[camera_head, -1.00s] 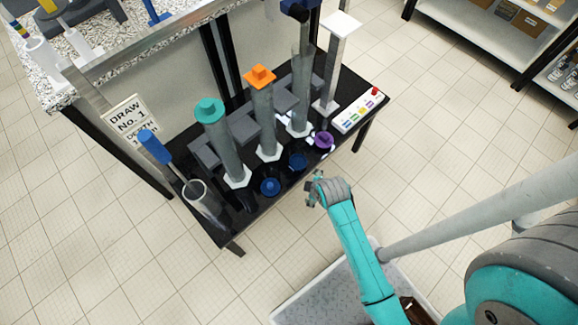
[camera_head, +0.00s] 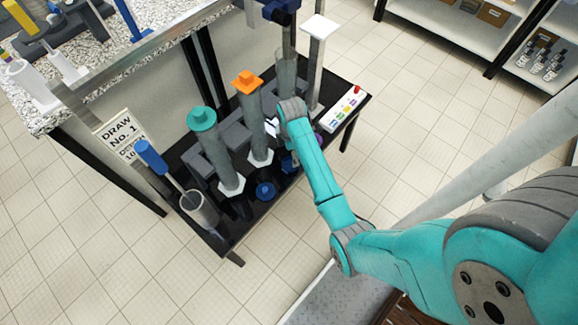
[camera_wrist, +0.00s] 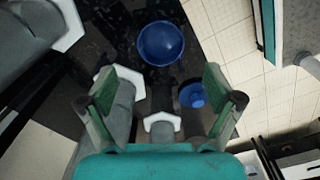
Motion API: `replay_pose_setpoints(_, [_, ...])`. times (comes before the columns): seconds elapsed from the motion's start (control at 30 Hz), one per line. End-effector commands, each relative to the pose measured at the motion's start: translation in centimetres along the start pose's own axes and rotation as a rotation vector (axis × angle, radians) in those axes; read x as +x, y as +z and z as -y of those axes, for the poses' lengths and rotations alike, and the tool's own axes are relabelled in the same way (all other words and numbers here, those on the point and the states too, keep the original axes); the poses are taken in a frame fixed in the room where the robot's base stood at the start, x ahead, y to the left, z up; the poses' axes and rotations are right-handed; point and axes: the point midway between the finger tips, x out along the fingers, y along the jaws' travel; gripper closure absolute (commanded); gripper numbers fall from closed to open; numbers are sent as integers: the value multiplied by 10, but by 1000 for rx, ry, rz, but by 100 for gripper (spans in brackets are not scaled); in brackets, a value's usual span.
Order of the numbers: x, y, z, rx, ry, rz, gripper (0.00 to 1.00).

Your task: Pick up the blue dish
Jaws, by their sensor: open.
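A round blue dish (camera_wrist: 161,43) sits on the black bench shelf, at the top middle of the wrist view. In the head view only part of the dish (camera_head: 287,163) shows beside my arm. A second blue piece with a raised middle (camera_wrist: 192,95) stands on the shelf; it also shows in the head view (camera_head: 265,191). My gripper (camera_wrist: 165,84) is open and empty. In the wrist picture the dish appears just beyond the gap between its fingers, apart from them.
Grey tubes with a teal cap (camera_head: 202,118) and an orange cap (camera_head: 247,82) stand close behind the dishes. A purple piece (camera_head: 318,139) is partly hidden by my arm. A button panel (camera_head: 343,108) lies at the shelf's right end, a clear cylinder (camera_head: 200,210) at its left.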

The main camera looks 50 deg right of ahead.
Motion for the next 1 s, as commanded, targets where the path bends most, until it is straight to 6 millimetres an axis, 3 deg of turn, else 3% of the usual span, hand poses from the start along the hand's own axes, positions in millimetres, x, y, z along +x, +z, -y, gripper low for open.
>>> replay_pose_setpoints(0.1, [17,0,0,0,-1,0,10])
replay_pose_setpoints(0.37, [34,0,0,1,0,0,10])
replay_pose_setpoints(0.7, [76,2,1,1,1,0,10])
replay_pose_setpoints(1.0, [80,2,1,1,2,0,10])
